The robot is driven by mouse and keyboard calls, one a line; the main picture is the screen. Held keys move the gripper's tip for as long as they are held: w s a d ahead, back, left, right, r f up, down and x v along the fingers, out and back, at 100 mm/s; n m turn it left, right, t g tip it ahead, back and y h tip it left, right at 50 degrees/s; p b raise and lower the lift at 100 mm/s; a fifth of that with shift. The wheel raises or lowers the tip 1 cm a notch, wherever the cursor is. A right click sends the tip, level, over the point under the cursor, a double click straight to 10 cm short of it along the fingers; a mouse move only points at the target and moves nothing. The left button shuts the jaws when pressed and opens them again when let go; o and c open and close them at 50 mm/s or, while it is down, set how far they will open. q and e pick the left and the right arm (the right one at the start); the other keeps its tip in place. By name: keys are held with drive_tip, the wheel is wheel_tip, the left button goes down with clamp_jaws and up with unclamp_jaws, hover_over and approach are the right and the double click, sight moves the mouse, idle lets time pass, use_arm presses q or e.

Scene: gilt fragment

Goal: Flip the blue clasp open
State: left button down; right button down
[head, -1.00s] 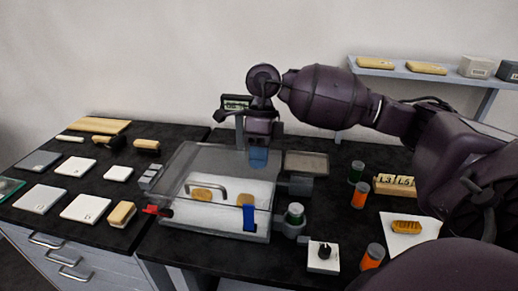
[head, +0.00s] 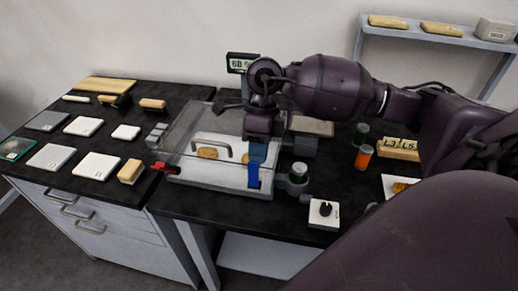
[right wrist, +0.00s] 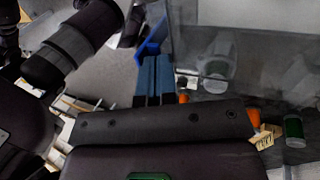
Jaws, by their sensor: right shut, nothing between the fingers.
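The blue clasp (head: 253,181) is on the front wall of a clear-lidded box (head: 200,181), toward its right end. It runs up and down, and its upper part is behind my fingers. My right gripper (head: 257,160) is shut and empty, its dull blue fingers pointing down at the clasp's top. In the right wrist view the bright blue clasp (right wrist: 150,48) shows just past and left of the shut fingertips (right wrist: 155,62). I cannot tell whether they touch. A red clasp (head: 163,167) is at the box's left front corner. My left gripper is out of view.
Inside the box are a handle-like bar and tan pieces (head: 208,153). White tiles (head: 97,166) and brushes lie on the left bench. An orange-topped container (head: 363,157) stands farther right.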

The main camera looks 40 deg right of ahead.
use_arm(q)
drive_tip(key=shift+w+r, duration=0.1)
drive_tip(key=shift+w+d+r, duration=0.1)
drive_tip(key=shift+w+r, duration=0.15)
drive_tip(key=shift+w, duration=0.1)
use_arm(e)
drive_tip(key=shift+s+a, duration=0.15)
drive_tip(key=shift+a, duration=0.05)
drive_tip(key=shift+s+a+r, duration=0.1)
drive_tip(key=shift+s+a, duration=0.55)
drive_tip(key=shift+a, duration=0.1)
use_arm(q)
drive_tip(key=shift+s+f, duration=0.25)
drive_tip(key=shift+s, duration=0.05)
use_arm(e)
drive_tip(key=shift+s+a, duration=0.5)
drive_tip(key=shift+a, duration=0.05)
drive_tip(key=shift+w+d, duration=0.1)
use_arm(q)
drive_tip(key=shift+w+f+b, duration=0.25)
drive_tip(key=shift+b, duration=0.2)
use_arm(e)
drive_tip(key=shift+w+d+f, duration=0.2)
drive_tip(key=shift+w+d, duration=0.25)
drive_tip(key=shift+d, duration=0.05)
